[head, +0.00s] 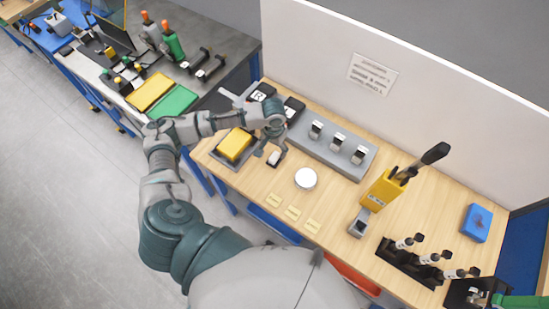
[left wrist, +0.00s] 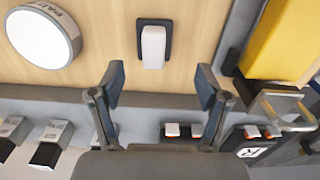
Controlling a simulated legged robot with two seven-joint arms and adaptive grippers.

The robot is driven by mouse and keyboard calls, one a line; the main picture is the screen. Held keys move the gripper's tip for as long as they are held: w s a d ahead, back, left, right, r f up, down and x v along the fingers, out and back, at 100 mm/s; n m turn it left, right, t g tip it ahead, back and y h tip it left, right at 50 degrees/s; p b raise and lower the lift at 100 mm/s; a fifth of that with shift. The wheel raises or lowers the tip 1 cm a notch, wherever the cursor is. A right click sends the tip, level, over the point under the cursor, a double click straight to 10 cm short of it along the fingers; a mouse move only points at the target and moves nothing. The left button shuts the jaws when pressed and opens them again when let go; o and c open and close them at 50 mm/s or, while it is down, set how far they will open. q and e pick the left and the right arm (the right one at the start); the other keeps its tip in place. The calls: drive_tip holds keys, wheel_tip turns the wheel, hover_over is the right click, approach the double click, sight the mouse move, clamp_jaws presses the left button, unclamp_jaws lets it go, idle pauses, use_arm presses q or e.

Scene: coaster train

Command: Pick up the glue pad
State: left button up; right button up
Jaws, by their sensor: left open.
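A small white block on a dark plate (head: 274,158), which I take to be the glue pad, lies on the wooden bench. It also shows at the top centre of the left wrist view (left wrist: 153,47). My left gripper (head: 271,148) is above it. In the left wrist view my gripper (left wrist: 160,86) is open and empty, its fingers apart on either side of the block's line. The block lies beyond the fingertips, and I see no contact. My right gripper is not in view.
A round white disc (head: 305,179) lettered "PAD" lies close by. A yellow block in a grey tray (head: 235,145) is on the other side. A grey fixture rail (head: 335,148) runs behind. A yellow holder (head: 382,190) and dark rack (head: 405,262) stand farther right.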

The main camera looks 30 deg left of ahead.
sight(274, 156)
use_arm(q)
drive_tip(key=f, duration=0.4)
drive_tip(key=shift+s+d+f, duration=0.25)
drive_tip(key=shift+s+d, duration=0.1)
drive_tip(key=shift+s, duration=0.05)
drive_tip(key=shift+f, duration=0.35)
drive_tip(key=c, duration=1.3)
